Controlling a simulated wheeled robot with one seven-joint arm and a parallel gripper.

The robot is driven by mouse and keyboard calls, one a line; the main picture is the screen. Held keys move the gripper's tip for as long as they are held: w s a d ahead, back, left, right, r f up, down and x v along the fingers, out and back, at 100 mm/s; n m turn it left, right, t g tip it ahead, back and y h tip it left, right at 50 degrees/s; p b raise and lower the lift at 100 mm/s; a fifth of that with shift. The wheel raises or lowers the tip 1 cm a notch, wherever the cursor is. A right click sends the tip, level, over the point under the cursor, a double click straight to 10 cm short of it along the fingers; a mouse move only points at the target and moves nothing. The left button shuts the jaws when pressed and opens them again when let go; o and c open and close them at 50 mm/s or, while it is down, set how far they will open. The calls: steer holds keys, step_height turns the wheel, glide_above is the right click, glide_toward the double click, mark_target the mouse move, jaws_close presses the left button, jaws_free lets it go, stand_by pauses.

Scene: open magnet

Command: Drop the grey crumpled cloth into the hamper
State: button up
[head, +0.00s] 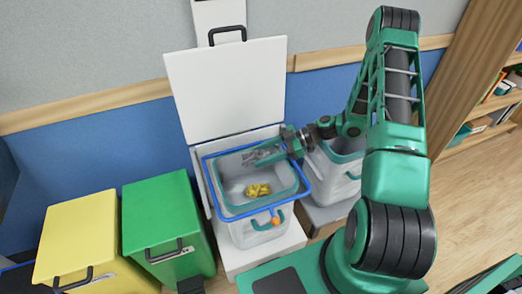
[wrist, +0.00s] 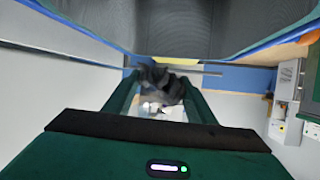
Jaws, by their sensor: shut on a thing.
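The grey crumpled cloth (head: 260,155) is held between the fingers of my gripper (head: 277,151), over the far part of the open hamper. The hamper (head: 242,238) is a white bin with a teal inner edge and a blue rim; its white lid stands raised behind it. In the wrist view, the cloth (wrist: 167,86) shows as a dark grey bunch between the two green fingers of my gripper (wrist: 158,92). A crumpled yellow cloth (head: 258,190) lies inside the hamper. I cannot tell the exact height of the grey cloth.
A green lidded bin (head: 165,222) and a yellow lidded bin (head: 80,237) stand left of the hamper. Another white bin (head: 338,178) stands to its right, partly behind my arm. An orange round thing (head: 277,222) sits at the hamper's front. A wooden shelf (head: 485,105) stands far right.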

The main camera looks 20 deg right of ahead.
steer(key=shift+f, duration=0.25)
steer(key=o, duration=1.1)
steer(key=v, duration=1)
steer(key=shift+d+r, duration=0.15)
steer(key=shift+d, duration=0.25)
